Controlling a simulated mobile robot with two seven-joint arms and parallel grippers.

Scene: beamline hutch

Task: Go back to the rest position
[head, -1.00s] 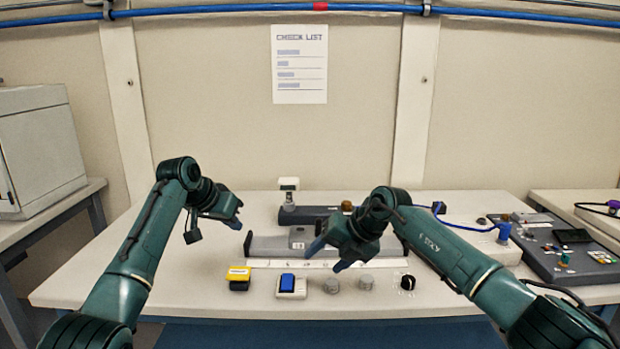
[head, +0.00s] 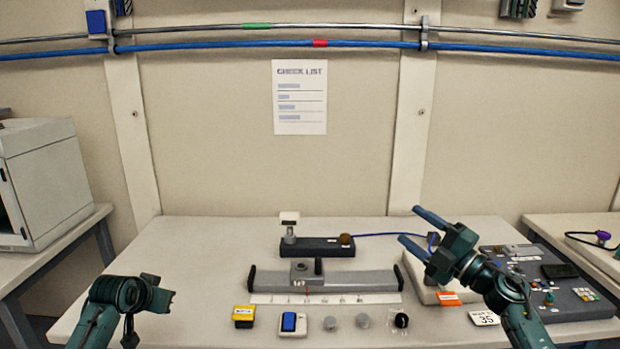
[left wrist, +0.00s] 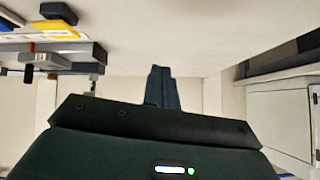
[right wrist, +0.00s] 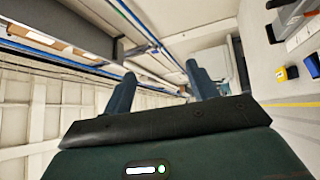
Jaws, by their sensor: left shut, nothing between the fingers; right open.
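My right gripper (head: 416,229) is open and empty above the right side of the table, its two blue fingers pointing left and up. In the right wrist view its fingers (right wrist: 160,85) stand apart with nothing between them. My left gripper (head: 168,296) is low at the table's left front part, turned to the right, its fingers hard to make out in the head view. In the left wrist view its fingers (left wrist: 160,85) are together with nothing between them. Both grippers are apart from the objects on the table.
The table (head: 190,250) holds a grey rail fixture (head: 345,277), a dark block with a brown knob (head: 318,247), a yellow block (head: 243,316), a blue switch (head: 289,323) and several knobs. A control panel (head: 560,295) lies at right. The table's left part is clear.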

